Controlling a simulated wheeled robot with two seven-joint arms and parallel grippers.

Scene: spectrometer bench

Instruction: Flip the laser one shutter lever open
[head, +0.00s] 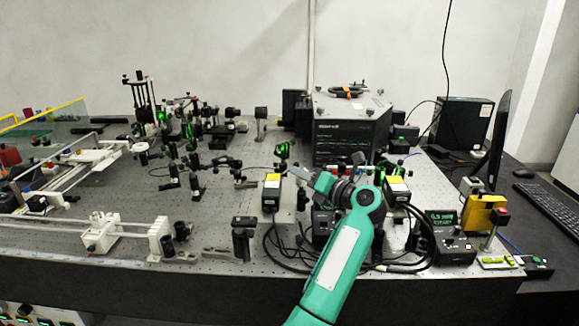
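Two laser boxes with yellow labels stand near the front of the optical bench. One laser box (271,193) is just left of my gripper and the other (398,187) is to its right. I cannot read which is laser one, and no shutter lever can be made out clearly.
Black cables (287,257) loop along the bench front. A controller with a green display (452,245) and a yellow box (483,212) stand at right. A large dark instrument (347,130) is behind. Many optic mounts fill the left side; small bare patches of bench (215,212) lie between them.

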